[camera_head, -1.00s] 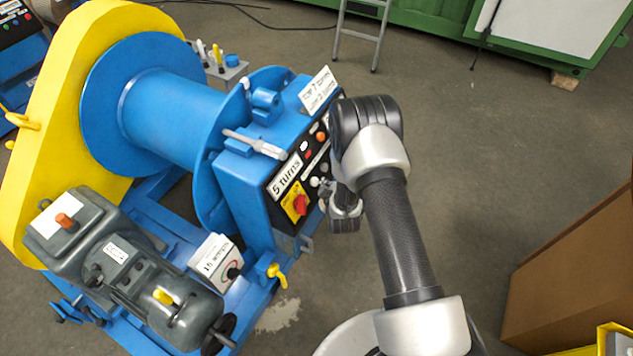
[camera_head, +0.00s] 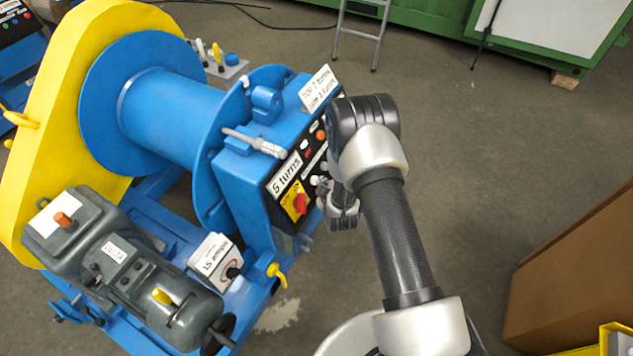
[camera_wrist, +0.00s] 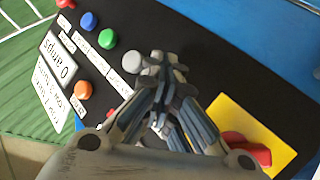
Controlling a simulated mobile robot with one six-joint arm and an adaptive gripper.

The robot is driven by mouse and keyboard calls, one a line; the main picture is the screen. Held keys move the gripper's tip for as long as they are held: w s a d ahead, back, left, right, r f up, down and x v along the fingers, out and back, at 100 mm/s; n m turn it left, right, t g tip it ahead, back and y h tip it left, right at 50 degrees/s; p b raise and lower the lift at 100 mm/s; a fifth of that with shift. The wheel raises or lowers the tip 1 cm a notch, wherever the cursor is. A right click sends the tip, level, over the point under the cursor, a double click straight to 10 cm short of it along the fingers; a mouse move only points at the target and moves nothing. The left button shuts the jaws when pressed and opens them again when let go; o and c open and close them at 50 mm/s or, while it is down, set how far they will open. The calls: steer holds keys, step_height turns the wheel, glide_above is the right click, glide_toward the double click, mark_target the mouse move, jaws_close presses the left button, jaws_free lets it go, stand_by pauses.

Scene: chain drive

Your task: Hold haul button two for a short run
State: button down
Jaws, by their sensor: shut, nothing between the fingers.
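The black control panel (camera_wrist: 215,65) fills much of the wrist view, with a row of round buttons: red (camera_wrist: 65,3), blue (camera_wrist: 89,20), green (camera_wrist: 107,38) and pale grey (camera_wrist: 132,62). The row's labels are too blurred to read, so I cannot tell which button is number two. My gripper (camera_wrist: 165,62) is shut and empty. Its fingertips are over the row just past the pale grey button and hide the panel there. I cannot tell whether they touch a button. In the head view, my arm partly covers the panel (camera_head: 281,189) on the blue winch housing.
A red rotary switch (camera_wrist: 250,150) on a yellow plate is at the lower right of the wrist view. An orange button (camera_wrist: 83,89) is left of the gripper. In the head view, a blue drum (camera_head: 170,115) stands left of the panel and a brown box (camera_head: 575,270) is at right.

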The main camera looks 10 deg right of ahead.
steer(key=shift+w+a+f+b, duration=0.2)
steer(key=shift+w+a+b, duration=0.1)
steer(key=shift+a+b, duration=0.1)
stand_by(0.8)
stand_by(3.4)
steer(key=shift+s+d+r+p, duration=0.4)
steer(key=shift+s+d+r, duration=0.1)
steer(key=shift+d, duration=0.3)
steer(key=s+d+r+p, duration=0.1)
steer(key=s+d+r, duration=0.1)
steer(key=d, duration=0.1)
steer(key=shift+s+d+p, duration=0.2)
steer(key=shift+s+p, duration=0.15)
steer(key=shift+r, duration=0.1)
